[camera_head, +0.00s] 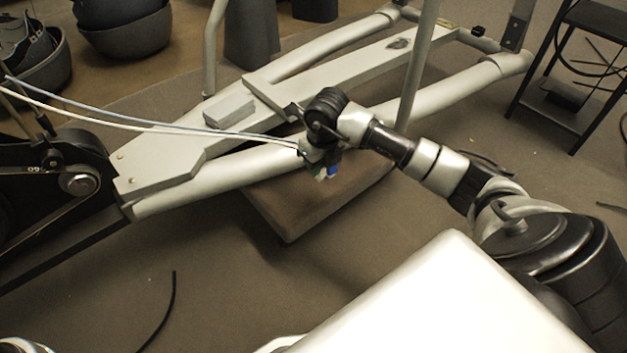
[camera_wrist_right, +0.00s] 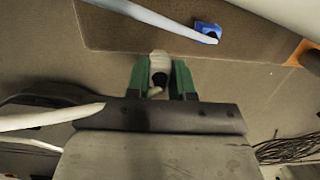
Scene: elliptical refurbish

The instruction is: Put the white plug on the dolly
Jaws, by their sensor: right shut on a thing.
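My right gripper (camera_head: 318,163) hangs over the near left part of the brown dolly (camera_head: 288,222), beside the machine's pale frame. In the right wrist view, its green fingers (camera_wrist_right: 161,80) are shut on the white plug (camera_wrist_right: 159,60), whose tip points toward the dolly (camera_wrist_right: 130,35). A white cable (camera_wrist_right: 50,117) runs in from the left behind the gripper. A blue plug (camera_wrist_right: 207,31) on a pale blue cable shows against the dolly; the blue plug (camera_head: 333,171) also shows beside the gripper in the head view. I cannot tell whether it touches the dolly. My left gripper is out of view.
The elliptical's pale frame (camera_head: 170,183) crosses above the dolly, with an upright post (camera_head: 418,65) to the right. Two cables (camera_head: 150,127) stretch from the left toward the gripper. A black stand (camera_head: 575,105) is at right. Open floor lies in front.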

